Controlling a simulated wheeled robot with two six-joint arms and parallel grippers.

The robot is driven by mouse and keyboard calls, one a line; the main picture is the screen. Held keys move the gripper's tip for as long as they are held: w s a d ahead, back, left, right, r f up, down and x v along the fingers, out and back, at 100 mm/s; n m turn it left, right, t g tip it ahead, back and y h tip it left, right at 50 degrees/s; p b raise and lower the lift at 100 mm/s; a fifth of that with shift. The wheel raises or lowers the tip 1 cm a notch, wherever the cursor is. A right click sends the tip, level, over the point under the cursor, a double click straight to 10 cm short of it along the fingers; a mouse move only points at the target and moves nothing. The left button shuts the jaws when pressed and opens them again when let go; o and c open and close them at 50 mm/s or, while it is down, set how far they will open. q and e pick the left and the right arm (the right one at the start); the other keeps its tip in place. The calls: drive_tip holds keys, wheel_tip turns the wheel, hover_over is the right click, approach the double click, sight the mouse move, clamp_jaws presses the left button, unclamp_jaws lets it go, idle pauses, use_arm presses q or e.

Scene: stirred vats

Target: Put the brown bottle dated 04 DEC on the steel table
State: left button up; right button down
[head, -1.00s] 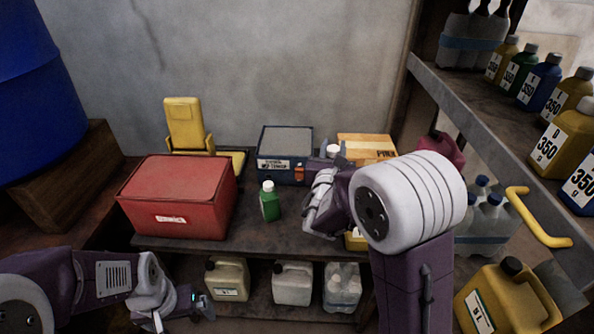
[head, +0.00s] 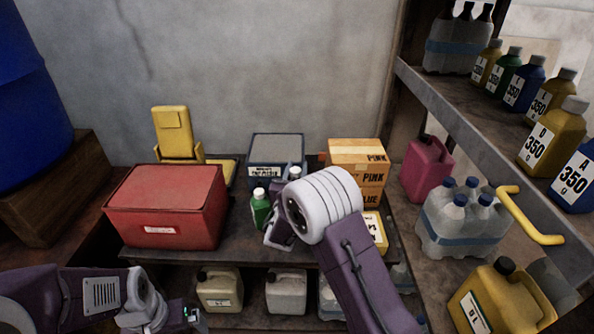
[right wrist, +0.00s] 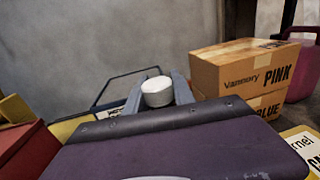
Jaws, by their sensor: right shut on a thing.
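My right gripper (head: 287,183) is shut on a bottle with a white cap (head: 294,172), partly behind my own arm in the head view. In the right wrist view the cap (right wrist: 157,91) shows between the two grey fingers (right wrist: 158,95). The bottle's body is hidden, so I cannot see its colour or date. A green bottle (head: 260,208) with a white cap stands just left of the gripper on a dark bench (head: 240,254). I cannot tell whether this bench is the steel table. My left gripper (head: 188,317) is low at the left, its jaws unclear.
A red box (head: 168,205) stands on the bench's left, a blue box (head: 275,150) behind. Cardboard boxes (head: 357,168) and a pink jug (head: 427,170) are to the right. Jerrycans (head: 220,290) sit below. A shelf (head: 450,90) with several 350 bottles runs along the right.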

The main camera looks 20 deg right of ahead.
drive_tip(key=shift+r, duration=0.1)
drive_tip(key=c, duration=1.1)
unclamp_jaws()
drive_tip(key=shift+f, duration=0.2)
drive_tip(key=shift+o, duration=0.2)
drive_tip(key=shift+s, duration=0.1)
drive_tip(key=shift+r, duration=0.1)
